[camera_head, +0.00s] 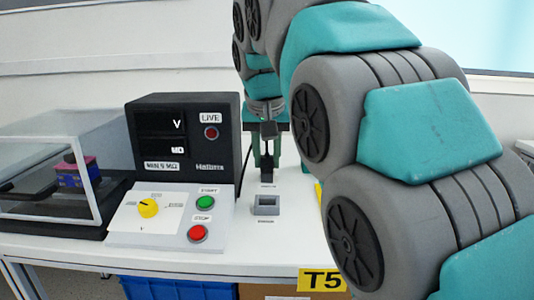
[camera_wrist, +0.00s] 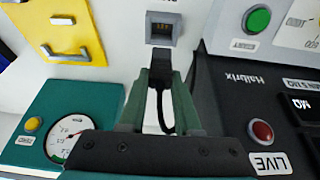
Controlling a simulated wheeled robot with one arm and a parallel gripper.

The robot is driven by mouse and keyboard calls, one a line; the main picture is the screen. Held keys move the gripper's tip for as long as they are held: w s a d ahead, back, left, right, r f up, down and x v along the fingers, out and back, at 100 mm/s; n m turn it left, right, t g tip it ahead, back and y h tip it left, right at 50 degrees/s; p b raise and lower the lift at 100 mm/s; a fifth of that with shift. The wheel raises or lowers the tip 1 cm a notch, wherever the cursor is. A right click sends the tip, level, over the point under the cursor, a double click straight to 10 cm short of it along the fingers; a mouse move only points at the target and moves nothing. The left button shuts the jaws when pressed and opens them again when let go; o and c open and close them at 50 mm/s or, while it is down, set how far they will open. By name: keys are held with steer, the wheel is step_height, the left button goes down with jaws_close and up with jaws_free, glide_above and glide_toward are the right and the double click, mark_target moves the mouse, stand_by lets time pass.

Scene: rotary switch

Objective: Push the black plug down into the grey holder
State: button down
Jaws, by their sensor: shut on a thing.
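My gripper (camera_head: 266,158) is shut on the black plug (camera_head: 266,175) and points down over the white table top. In the wrist view, my gripper (camera_wrist: 161,80) has its green fingers closed around the plug (camera_wrist: 161,61), and a thin black cable loops between the fingers. The grey holder (camera_head: 266,205) is a small square socket on the table, in front of the plug in the head view. The holder (camera_wrist: 163,29) lies just beyond the plug's tip in the wrist view. The plug appears outside the holder; its exact height cannot be told.
A black meter box (camera_head: 185,140) stands left of my gripper. A sloped white panel (camera_head: 150,228) carries a yellow knob (camera_head: 148,208), a green button (camera_head: 205,202) and a red button (camera_head: 197,234). A clear case (camera_head: 50,150) stands far left. A yellow box (camera_wrist: 70,35) shows in the wrist view.

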mark_target(267, 179)
steer(key=shift+f+b, duration=0.75)
steer(key=shift+f, duration=1)
steer(key=shift+f+b, duration=0.7)
steer(key=shift+f, duration=0.95)
stand_by(0.4)
steer(key=c, duration=0.5)
jaws_free()
steer(key=shift+c, duration=0.2)
steer(key=shift+r, duration=0.1)
steer(key=shift+v, duration=3.8)
